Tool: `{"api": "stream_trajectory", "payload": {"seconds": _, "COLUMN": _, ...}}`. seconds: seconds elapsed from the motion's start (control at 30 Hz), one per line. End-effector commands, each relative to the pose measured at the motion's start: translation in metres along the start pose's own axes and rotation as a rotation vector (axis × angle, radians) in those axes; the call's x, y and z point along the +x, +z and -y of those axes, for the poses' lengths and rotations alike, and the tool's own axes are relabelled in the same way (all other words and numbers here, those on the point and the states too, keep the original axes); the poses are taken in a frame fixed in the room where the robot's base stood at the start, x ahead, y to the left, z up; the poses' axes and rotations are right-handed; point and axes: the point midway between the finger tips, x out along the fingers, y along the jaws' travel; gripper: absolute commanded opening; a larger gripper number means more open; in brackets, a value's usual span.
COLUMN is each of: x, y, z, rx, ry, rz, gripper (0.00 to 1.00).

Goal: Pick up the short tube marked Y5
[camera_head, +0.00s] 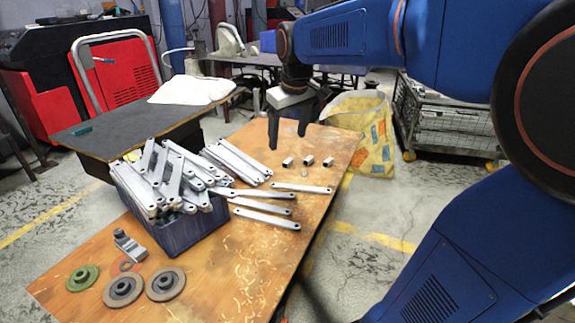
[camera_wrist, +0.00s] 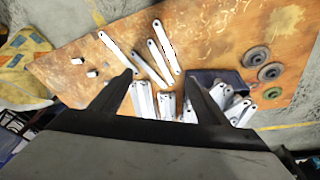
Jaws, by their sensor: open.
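Short metal tubes lie on the wooden table (camera_head: 235,268) towards its far right end in the head view: a left tube (camera_head: 288,161), a middle tube (camera_head: 309,160) and a right tube (camera_head: 328,162). The marking Y5 cannot be read on any of them. Small short pieces also show at upper left in the wrist view, one at the edge (camera_wrist: 77,61) and one nearer (camera_wrist: 92,73). My gripper (camera_head: 288,140) is open and empty, pointing down above the table near the tubes. In the wrist view its fingers (camera_wrist: 160,75) are spread, with flat brackets beyond them.
A dark crate (camera_head: 190,235) full of galvanized brackets stands mid-table, with loose flat brackets (camera_head: 267,219) beside it. Round discs (camera_head: 124,289) and a small metal block (camera_head: 130,246) lie at the near left. A yellow sack (camera_head: 372,150) stands beyond the table's right edge.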

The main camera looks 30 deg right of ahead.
Motion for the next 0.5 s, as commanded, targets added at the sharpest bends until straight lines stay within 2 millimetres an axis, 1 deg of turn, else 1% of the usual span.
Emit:
{"api": "stream_trajectory", "payload": {"seconds": 0.03, "x": 0.004, "y": -0.017, "z": -0.009, "rx": -0.010, "ry": -0.001, "rz": 0.011, "gripper": 0.69}}
{"api": "stream_trajectory", "payload": {"seconds": 0.1, "x": 0.009, "y": -0.040, "z": -0.020, "rx": -0.027, "ry": -0.003, "rz": 0.023, "gripper": 0.69}}
{"api": "stream_trajectory", "payload": {"seconds": 0.23, "x": 0.021, "y": -0.079, "z": -0.042, "rx": -0.057, "ry": -0.007, "rz": 0.045, "gripper": 0.69}}
{"api": "stream_trajectory", "payload": {"seconds": 0.37, "x": 0.037, "y": -0.116, "z": -0.064, "rx": -0.089, "ry": -0.013, "rz": 0.068, "gripper": 0.69}}
{"api": "stream_trajectory", "payload": {"seconds": 0.5, "x": 0.058, "y": -0.154, "z": -0.090, "rx": -0.121, "ry": -0.021, "rz": 0.093, "gripper": 0.69}}
